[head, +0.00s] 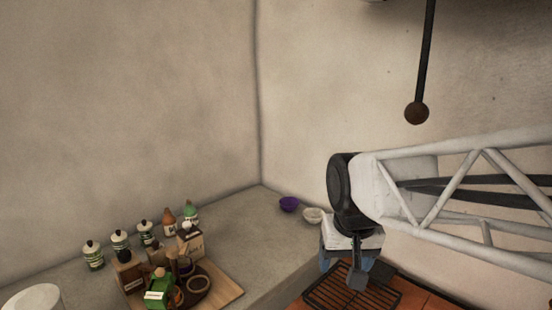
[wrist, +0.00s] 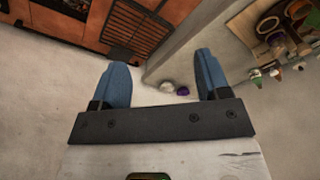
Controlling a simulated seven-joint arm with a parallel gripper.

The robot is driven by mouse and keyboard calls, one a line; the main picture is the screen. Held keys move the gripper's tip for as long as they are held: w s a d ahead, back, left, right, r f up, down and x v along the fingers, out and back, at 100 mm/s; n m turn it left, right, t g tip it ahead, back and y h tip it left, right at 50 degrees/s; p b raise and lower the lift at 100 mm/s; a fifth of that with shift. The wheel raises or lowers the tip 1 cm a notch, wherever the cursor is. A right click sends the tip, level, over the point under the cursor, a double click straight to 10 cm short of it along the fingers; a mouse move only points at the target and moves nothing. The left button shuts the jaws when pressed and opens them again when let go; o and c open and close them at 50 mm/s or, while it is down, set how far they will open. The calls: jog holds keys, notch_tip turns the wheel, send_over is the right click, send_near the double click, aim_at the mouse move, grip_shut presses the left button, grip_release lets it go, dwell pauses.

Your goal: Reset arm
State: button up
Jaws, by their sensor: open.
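My gripper shows in the wrist view (wrist: 160,80) with its two blue fingers spread wide and nothing between them. In the head view my gripper (head: 345,264) hangs from my white lattice arm, which comes in from the right edge. There it is near the black grill grate (head: 352,290) and the counter's right edge, partly hidden by my own wrist. The grate also shows in the wrist view (wrist: 137,28) at the top. I cannot tell the height of the gripper above the grate.
Several jars and bottles (head: 145,234) and a wooden board (head: 226,290) with items fill the counter's left. A dark rod (head: 425,50) hangs above my arm.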

jog(key=s+d+f, duration=0.4)
jog(key=s+d, duration=0.2)
jog(key=s, duration=0.5)
jog(key=shift+f, duration=0.15)
dwell(0.8)
